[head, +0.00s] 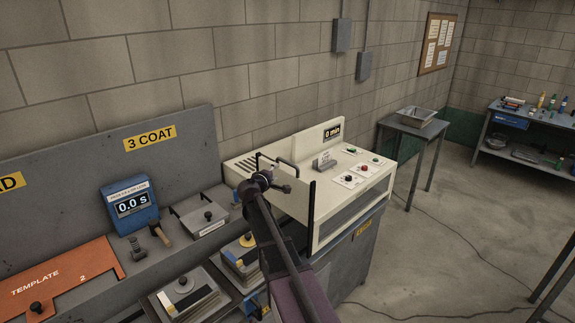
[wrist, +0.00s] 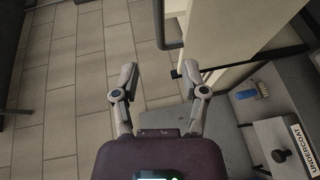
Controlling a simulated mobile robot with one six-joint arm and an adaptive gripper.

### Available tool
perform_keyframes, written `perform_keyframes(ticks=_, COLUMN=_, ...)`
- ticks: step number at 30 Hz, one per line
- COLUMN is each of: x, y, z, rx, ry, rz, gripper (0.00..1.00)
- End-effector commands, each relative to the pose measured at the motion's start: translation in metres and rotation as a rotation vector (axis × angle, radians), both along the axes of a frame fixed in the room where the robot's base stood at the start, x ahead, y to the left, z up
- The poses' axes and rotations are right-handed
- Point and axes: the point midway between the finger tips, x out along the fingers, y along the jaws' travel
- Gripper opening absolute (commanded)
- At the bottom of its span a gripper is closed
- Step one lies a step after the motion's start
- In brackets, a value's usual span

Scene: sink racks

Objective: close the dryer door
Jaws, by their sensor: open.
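The dryer (head: 345,205) is a cream box with a "0 min" display, on a grey cabinet against the block wall. A black bar handle (head: 267,160) shows at its left end. In the wrist view, a cream panel (wrist: 215,35) that looks like the dryer door stands at upper right, with a dark handle (wrist: 172,22) on its left side. My gripper (wrist: 158,75) is open and empty, its right finger close below that handle. Whether they touch is unclear. In the head view my arm hides part of the dryer's left side, and how far the door stands open is unclear.
A small table with a metal tray (head: 414,117) stands right of the dryer. In the wrist view, a brush (wrist: 252,92) lies near the undercoat box (wrist: 285,145).

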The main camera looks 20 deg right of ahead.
Motion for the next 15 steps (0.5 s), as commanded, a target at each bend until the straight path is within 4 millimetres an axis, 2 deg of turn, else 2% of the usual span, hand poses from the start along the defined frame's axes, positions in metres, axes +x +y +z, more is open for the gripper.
perform_keyframes(ticks=15, x=0.052, y=-0.054, z=-0.015, rx=0.000, ry=-0.001, rz=-0.001, gripper=0.57)
